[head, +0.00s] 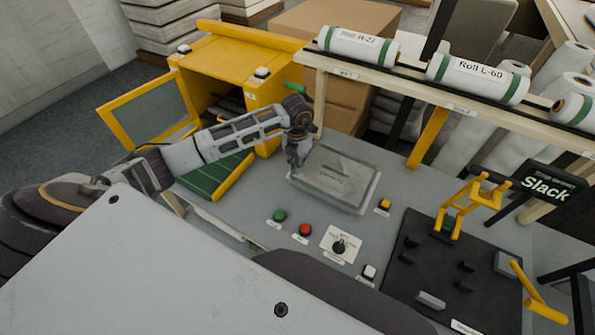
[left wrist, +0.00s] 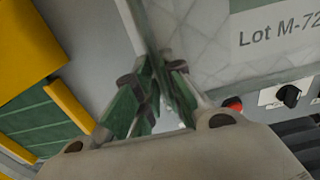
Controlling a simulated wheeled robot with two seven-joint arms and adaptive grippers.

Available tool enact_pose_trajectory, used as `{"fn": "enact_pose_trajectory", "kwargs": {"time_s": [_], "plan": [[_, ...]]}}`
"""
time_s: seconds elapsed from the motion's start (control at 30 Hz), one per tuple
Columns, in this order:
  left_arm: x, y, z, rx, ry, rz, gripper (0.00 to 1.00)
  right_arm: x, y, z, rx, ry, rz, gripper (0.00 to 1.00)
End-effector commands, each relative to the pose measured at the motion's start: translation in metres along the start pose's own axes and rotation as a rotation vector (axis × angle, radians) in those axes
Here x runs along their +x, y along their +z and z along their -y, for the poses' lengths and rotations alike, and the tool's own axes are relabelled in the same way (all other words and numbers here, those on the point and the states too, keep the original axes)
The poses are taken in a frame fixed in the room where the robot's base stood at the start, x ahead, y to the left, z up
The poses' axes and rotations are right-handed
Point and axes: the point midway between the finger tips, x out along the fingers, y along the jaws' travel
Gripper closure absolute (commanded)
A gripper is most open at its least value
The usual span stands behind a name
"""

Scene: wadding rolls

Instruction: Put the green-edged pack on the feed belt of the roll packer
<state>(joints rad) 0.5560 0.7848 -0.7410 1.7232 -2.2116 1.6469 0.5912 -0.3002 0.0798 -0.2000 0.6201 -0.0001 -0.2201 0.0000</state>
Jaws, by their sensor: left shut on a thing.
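The pack (head: 338,180) is a flat grey rectangle with a pale rim, over or on the worktop in the head view. In the left wrist view the pack (left wrist: 195,45) is pale and quilted, with a label reading "Lot M-72" and a strip of green at the top. My left gripper (head: 293,168) is shut on the pack's near-left edge; its fingers (left wrist: 150,95) pinch that edge. I cannot tell whether the pack touches the worktop. The green feed belt (head: 208,178) with yellow rails lies left of the pack, in front of the yellow roll packer (head: 230,50). My right gripper is not in view.
The worktop (head: 245,208) has a green button (head: 280,215), a red button (head: 305,230) and a rotary knob (head: 339,246). A black fixture board (head: 440,285) with yellow brackets is at right. A shelf (head: 400,85) of labelled rolls stands behind. The packer's yellow-framed door (head: 150,110) is open.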

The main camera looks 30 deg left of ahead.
Motion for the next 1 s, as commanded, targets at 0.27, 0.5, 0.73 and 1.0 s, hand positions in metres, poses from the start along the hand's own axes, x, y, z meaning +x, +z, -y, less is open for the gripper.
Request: {"fn": "enact_pose_trajectory", "kwargs": {"time_s": [0.27,0.5,0.73,1.0], "plan": [[0.01,0.0,0.0,-0.001,-0.001,0.0,1.0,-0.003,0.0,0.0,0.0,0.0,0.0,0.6],[0.036,0.0,0.0,-0.001,0.0,0.0,1.0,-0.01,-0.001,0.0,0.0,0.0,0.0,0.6],[0.045,0.0,0.0,0.0,-0.001,0.001,1.0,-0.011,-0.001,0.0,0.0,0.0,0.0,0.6],[0.046,0.0,0.0,0.0,0.0,0.0,0.73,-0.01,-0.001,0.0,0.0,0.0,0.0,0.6]]}}
